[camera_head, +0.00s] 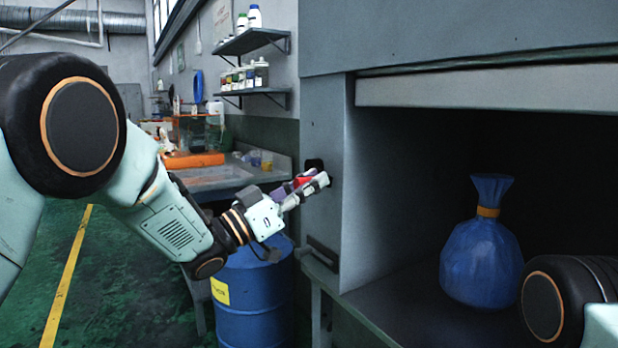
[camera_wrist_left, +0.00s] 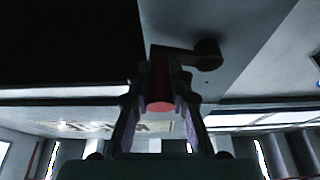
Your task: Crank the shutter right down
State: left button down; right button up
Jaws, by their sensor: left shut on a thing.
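The grey shutter (camera_head: 490,88) hangs across the top of the cabinet opening, with its lower edge high and the space below it open. The crank's dark mount (camera_head: 314,164) is on the cabinet's front left post. My left gripper (camera_head: 308,186) is closed around the crank's red handle (camera_head: 302,181), which is partly hidden by the fingers. In the left wrist view the red handle (camera_wrist_left: 160,92) lies between both fingers, and the dark crank arm (camera_wrist_left: 182,54) runs right from it to its pivot. My right gripper is out of view.
A blue tied bag (camera_head: 481,256) stands inside the cabinet, below the shutter. A blue drum (camera_head: 254,300) stands under my left gripper. A bench with a sink (camera_head: 213,177) and shelves of bottles (camera_head: 246,76) are behind. Green floor is free at left.

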aim_at(308, 165)
pick_arm(q)
jog(key=shift+r+n+t+y+p, duration=0.5)
jog(key=shift+n+p, duration=0.85)
jog(key=shift+p, duration=0.3)
jog(key=shift+r+n+t+y+p, duration=0.35)
jog(key=shift+r+n+y+p, duration=0.25)
jog(key=shift+n+p, duration=0.85)
jog(key=shift+r+n+t+y+p, duration=0.55)
jog(key=shift+n+p, duration=0.65)
jog(key=shift+p, duration=0.6)
jog(key=shift+r, duration=0.1)
jog(key=shift+w+a, duration=0.1)
jog(key=shift+r, duration=0.2)
jog(key=c, duration=1.5)
grip_release()
jog(key=o, duration=0.3)
jog(key=shift+f, duration=0.25)
